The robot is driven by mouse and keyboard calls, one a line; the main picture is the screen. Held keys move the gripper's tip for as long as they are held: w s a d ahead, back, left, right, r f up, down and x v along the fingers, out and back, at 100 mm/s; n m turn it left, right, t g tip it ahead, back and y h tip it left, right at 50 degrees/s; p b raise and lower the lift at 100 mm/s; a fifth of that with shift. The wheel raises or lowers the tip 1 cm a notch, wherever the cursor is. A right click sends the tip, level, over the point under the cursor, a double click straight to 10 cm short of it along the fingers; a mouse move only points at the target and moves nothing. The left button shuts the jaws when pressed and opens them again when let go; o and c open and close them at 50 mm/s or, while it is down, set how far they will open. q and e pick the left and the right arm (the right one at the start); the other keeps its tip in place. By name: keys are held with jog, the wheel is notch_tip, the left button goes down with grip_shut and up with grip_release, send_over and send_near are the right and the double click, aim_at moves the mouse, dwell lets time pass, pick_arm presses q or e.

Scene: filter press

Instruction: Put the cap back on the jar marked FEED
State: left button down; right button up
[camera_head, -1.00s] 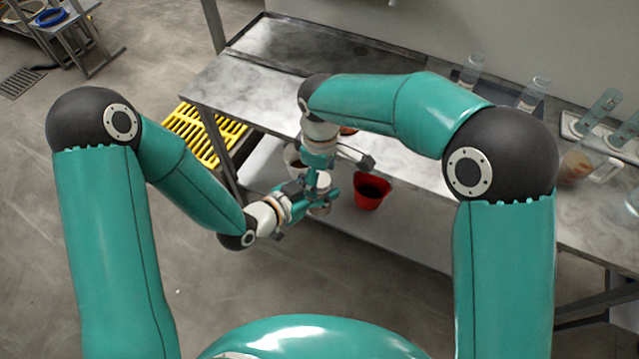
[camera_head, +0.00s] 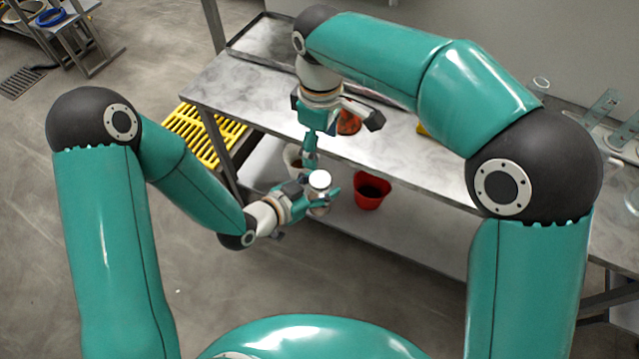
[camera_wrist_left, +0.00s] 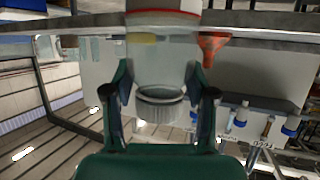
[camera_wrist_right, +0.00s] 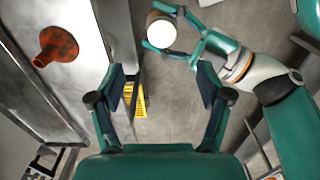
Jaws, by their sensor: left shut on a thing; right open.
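My left gripper (camera_head: 320,197) is shut around a jar (camera_head: 319,210) and holds it off the table, in front of the bench. A white cap (camera_head: 320,180) sits on the jar's mouth. In the left wrist view, which is upside down, the ridged cap (camera_wrist_left: 160,103) shows on the jar (camera_wrist_left: 162,65), seated as far as I can tell. I cannot read any FEED marking. My right gripper (camera_head: 310,160) is above and behind the jar, open and empty. In the right wrist view its fingers (camera_wrist_right: 162,82) are apart with only floor between them, and the cap (camera_wrist_right: 162,32) is beyond them.
The metal bench (camera_head: 240,90) carries an orange funnel (camera_head: 348,122) and glassware at the right. A red container (camera_head: 371,190) and a pale cup (camera_head: 292,157) stand lower, by the shelf (camera_head: 425,232). Yellow grating (camera_head: 190,135) lies left. Floor in front is clear.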

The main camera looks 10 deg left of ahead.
jog(key=shift+r, duration=0.6)
jog(key=s+d+f+m+g+y, duration=0.1)
jog(key=d+f+m, duration=0.3)
jog(key=f, duration=0.7)
jog(key=s+d+f+m+g+y, duration=0.1)
jog(key=d+f+m, duration=0.1)
jog(key=d+f, duration=0.65)
jog(key=s+d+f+m+t+y, duration=0.2)
jog(key=s+d+f+m, duration=0.2)
jog(key=s+f+m, duration=0.6)
jog(key=s+f, duration=0.4)
jog(key=s, duration=0.2)
jog(key=shift+t, duration=0.3)
